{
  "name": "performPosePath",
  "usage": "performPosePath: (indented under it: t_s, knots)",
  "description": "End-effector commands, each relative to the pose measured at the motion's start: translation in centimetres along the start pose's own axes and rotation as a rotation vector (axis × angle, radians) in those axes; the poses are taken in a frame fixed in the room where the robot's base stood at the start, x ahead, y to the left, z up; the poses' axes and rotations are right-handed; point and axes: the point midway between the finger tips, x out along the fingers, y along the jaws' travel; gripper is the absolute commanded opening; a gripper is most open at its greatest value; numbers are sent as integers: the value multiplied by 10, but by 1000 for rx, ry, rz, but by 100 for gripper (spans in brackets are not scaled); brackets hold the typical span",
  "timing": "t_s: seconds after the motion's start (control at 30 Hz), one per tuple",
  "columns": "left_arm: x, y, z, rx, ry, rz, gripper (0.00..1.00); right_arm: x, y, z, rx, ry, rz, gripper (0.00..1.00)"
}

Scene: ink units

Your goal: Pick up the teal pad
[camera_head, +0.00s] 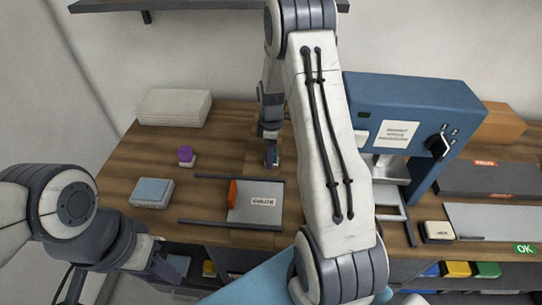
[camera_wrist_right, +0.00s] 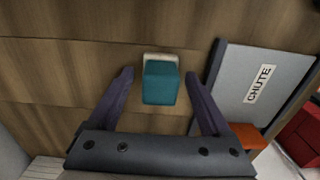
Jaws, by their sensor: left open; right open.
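The teal pad (camera_wrist_right: 160,85) is a block with a cream end, on the wooden table in the right wrist view. My right gripper (camera_wrist_right: 158,76) is open, with one finger on each side of the pad and a visible gap on both sides. I cannot tell how far above the table the fingers are. In the head view my right gripper (camera_head: 270,152) points down at the back of the table and mostly hides the pad. My left gripper (camera_head: 158,262) is open and empty in front of the table's left front edge.
A purple pad (camera_head: 185,154) and a light blue box (camera_head: 151,193) stand to the left. The grey chute plate (camera_head: 265,214) with an orange piece (camera_head: 232,193) lies in front. A blue machine (camera_head: 420,100) stands right; a white stack (camera_head: 174,107) is at back left.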

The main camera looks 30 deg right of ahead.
Motion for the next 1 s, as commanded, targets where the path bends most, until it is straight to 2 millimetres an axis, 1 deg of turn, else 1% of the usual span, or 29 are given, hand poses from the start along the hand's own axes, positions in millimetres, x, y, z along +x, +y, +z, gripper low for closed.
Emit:
performPosePath:
  t_s: [0.17,0.2,0.27,0.3,0.37,0.4,0.43,0.77,0.87,0.97,1.0]
  knots:
    - [0,0,0,0,0,0,50,1,0,0,0,0,0,82]
    - [0,0,0,0,0,0,50,1,0,0,0,0,0,79]
    - [0,0,0,0,0,0,50,1,0,0,0,0,0,56]
    - [0,0,0,0,0,0,50,1,0,0,0,0,0,40]
    - [0,0,0,0,0,0,50,0,0,0,0,0,0,18]
    - [0,0,0,0,0,0,50,0,0,0,0,0,0,2]
    - [0,0,0,0,0,0,50,0,0,0,0,0,0,0]
    - [1,0,0,0,0,0,50,-3,1,0,0,1,2,0]
    - [4,0,0,0,0,0,50,-10,1,0,0,1,3,0]
    - [7,0,0,0,0,0,50,-23,1,0,0,2,5,0]
    - [9,-1,0,0,0,0,50,-31,2,0,0,2,7,0]
